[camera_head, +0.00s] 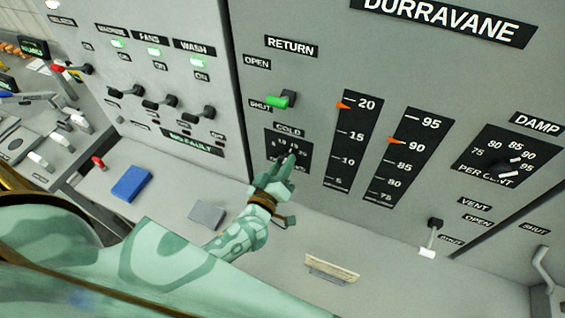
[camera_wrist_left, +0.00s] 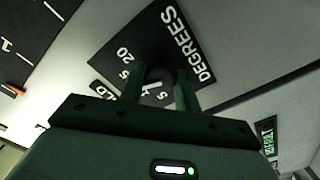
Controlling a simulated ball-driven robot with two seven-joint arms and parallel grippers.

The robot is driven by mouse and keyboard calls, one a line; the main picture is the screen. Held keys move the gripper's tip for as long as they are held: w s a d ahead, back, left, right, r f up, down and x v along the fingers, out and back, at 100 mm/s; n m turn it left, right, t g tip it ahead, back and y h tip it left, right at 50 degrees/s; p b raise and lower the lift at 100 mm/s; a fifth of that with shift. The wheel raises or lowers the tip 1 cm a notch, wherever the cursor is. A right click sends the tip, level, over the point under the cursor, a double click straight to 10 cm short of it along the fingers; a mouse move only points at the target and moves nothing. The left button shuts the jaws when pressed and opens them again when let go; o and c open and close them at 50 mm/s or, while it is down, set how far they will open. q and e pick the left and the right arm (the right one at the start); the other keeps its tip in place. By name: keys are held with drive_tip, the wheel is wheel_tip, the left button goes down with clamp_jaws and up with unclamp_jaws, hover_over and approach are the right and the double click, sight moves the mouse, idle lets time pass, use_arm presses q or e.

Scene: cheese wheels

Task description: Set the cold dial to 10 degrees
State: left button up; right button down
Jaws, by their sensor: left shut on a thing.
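The cold dial (camera_head: 301,160) is a black square plate with white numbers on the grey panel, below the green return lever. My left gripper (camera_head: 283,168) reaches up to it from below and covers its lower part. In the left wrist view the fingers (camera_wrist_left: 158,82) stand on both sides of the dark knob (camera_wrist_left: 160,72), shut on it. The dial plate (camera_wrist_left: 125,35) shows "20" and "DEGREES" there. A white pointer mark shows between the fingers, but I cannot tell which number it points at. My right gripper is not in view.
Right of the dial are two upright gauges: one marker (camera_head: 343,106) near 20, the other (camera_head: 397,142) near 90. The green return lever (camera_head: 281,101) is close above. A damp dial (camera_head: 503,170) and vent lever (camera_head: 431,238) are further right. A blue block (camera_head: 131,184) lies on the ledge.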

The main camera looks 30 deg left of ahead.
use_arm(q)
drive_tip(key=shift+r+n, duration=0.1)
drive_tip(key=shift+n, duration=3.6)
drive_tip(key=o, duration=0.9)
drive_tip(key=shift+o, duration=0.2)
drive_tip(key=s+b, duration=0.2)
drive_tip(key=s, duration=1.4)
drive_tip(key=shift+s+d, duration=0.15)
drive_tip(key=shift+d, duration=0.3)
